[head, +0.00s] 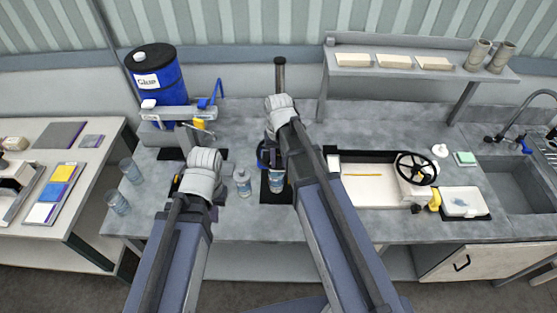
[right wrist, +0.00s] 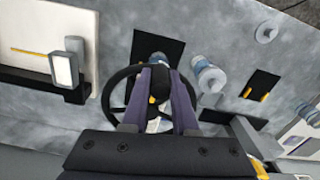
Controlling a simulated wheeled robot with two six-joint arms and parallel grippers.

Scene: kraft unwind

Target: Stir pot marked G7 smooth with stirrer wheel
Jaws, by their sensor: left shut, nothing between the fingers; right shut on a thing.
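A small pot with a blue-and-white label (head: 276,182) stands on a black mat (head: 275,197) in the middle of the bench; its marking is too small to read. My right gripper (right wrist: 158,92) is shut on the middle of the dark stirrer wheel (right wrist: 118,84), whose rim shows around the fingers in the right wrist view. In the head view my right arm hides most of the wheel, and its height over the pot cannot be told. My left gripper (head: 187,134) is shut and empty, left of the pots.
A second pot (head: 243,183) stands just left of the mat. A blue drum (head: 153,85) stands at the back left, and two clear cups (head: 117,203) at the left edge. A machine with a black handwheel (head: 415,169) and a sink (head: 515,185) are to the right.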

